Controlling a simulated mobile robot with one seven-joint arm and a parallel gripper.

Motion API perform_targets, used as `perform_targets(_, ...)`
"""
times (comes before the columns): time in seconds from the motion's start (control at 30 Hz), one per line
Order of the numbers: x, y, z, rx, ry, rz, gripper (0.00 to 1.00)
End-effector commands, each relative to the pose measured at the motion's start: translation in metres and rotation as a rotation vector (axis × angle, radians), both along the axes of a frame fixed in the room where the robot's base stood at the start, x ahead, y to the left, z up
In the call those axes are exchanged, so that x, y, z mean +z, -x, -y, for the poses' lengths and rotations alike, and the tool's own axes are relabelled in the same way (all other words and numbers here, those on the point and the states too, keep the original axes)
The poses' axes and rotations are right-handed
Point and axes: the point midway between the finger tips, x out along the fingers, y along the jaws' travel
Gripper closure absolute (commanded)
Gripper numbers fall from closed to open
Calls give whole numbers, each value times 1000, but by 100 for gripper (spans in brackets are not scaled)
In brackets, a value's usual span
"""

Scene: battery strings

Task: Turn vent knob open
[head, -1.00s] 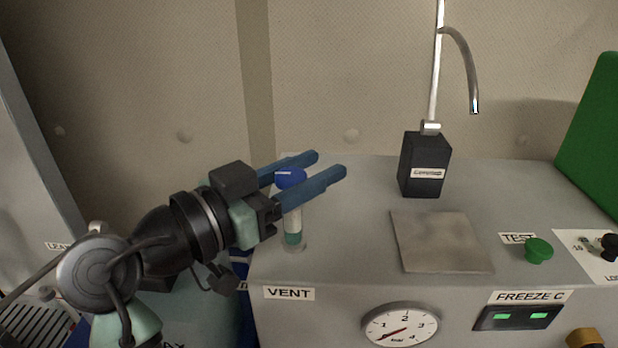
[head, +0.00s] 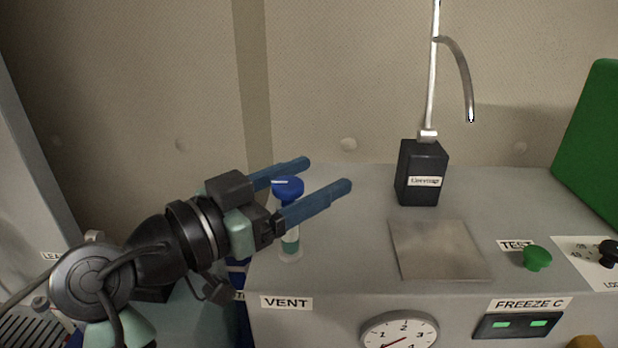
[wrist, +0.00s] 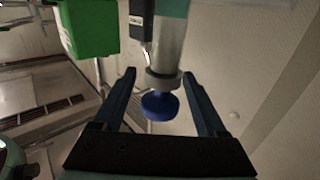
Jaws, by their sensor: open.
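The blue vent knob (head: 287,188) tops an upright clear and teal post at the left of the grey bench top, above the VENT label (head: 286,302). A white line marks the knob's top. My gripper (head: 330,174) is open, with its blue fingers pointing right, one on the far side and one on the near side of the knob. In the wrist view the knob (wrist: 160,106) sits between the two fingers, with a visible gap on each side. The post's middle is partly hidden by the near finger in the head view.
A black box (head: 422,172) with a tall metal pipe stands behind a flat metal plate (head: 440,249). A green TEST knob (head: 537,258) and a green panel (head: 592,150) are at right. A pressure gauge (head: 400,332) is on the front face.

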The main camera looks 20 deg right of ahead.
Motion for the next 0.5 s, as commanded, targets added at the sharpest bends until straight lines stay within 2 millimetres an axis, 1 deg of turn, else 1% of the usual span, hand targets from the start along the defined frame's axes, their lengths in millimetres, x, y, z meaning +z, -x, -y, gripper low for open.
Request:
perform_targets(0.07, -1, 1, -5, 2, 1, 1, 26)
perform_targets(0.17, -1, 6, -19, 5, 1, 3, 26)
perform_targets(0.5, -2, 33, -87, 5, 0, 2, 26)
